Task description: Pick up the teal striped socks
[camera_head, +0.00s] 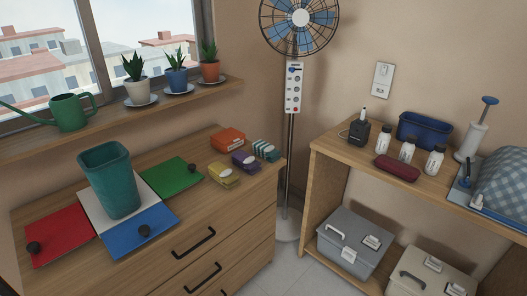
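The teal striped socks (265,150) are a small folded bundle with teal and white stripes, lying near the right edge of the wooden dresser top (185,226). A purple bundle (245,162) lies close beside them on the left. An orange bundle (228,139) lies farther back and a yellow bundle (222,177) lies nearer the front. Neither of my grippers shows in the head view.
A teal bin (108,182) stands on the dresser among red (60,236), blue (138,234), green (172,177) and white mats with dark knobs. A standing fan (292,110) rises behind the dresser's right side. Potted plants line the shelf above. A shelf unit (325,165) stands right.

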